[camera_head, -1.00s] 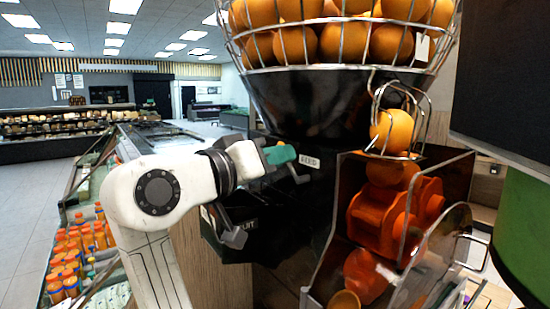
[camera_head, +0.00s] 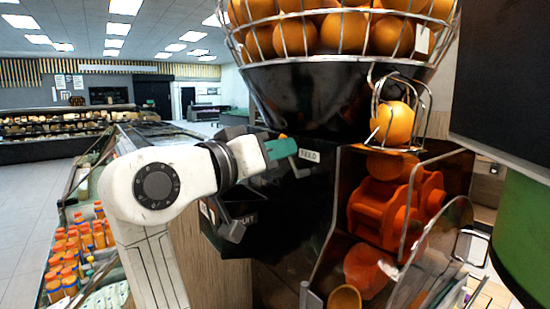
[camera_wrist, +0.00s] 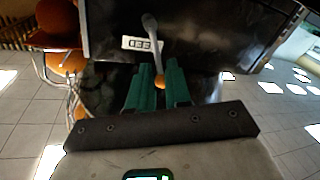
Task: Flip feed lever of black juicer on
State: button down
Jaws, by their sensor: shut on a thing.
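The black juicer (camera_head: 300,100) fills the middle of the head view, with a white FEED label (camera_head: 309,156) on its side. The label shows upside down in the wrist view (camera_wrist: 142,44). The feed lever (camera_wrist: 154,42) is a grey metal rod with an orange tip. It runs past the label and down between my green fingers. My gripper (camera_wrist: 159,68) is shut on the lever near its orange end. In the head view, my gripper (camera_head: 284,148) reaches the juicer from the left, just left of the label. The fingers partly hide the lever there.
A wire basket of oranges (camera_head: 340,40) sits on top. The clear front cover (camera_head: 432,235) and orange squeezing parts (camera_head: 390,210) are at right. A dark screen (camera_head: 505,80) stands at far right. Bottled juice (camera_head: 75,250) fills a case at lower left.

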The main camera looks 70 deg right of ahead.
jog(key=s+m+g+b, duration=0.1)
jog(key=m+b, duration=0.2)
jog(key=b, duration=0.1)
jog(key=s+a+m+b, duration=0.1)
jog(key=m+b, duration=0.2)
jog(key=m, duration=0.1)
jog(key=s+a+m+g+b, duration=0.1)
jog(key=m+b, duration=0.2)
jog(key=b, duration=0.1)
jog(key=shift+a+f+m+g+h+b, duration=0.1)
jog(key=shift+f+m+g+h+b, duration=0.2)
jog(key=shift+f+m+h+b, duration=0.1)
jog(key=shift+r, duration=0.1)
jog(key=c, duration=1.1)
grip_release()
jog(key=shift+o, duration=0.2)
send_near(291, 160)
jog(key=a, duration=0.3)
jog(key=a+r, duration=0.1)
jog(key=shift+s+a+b, duration=0.25)
jog(key=shift+a+b, duration=0.15)
jog(key=shift+f, duration=0.1)
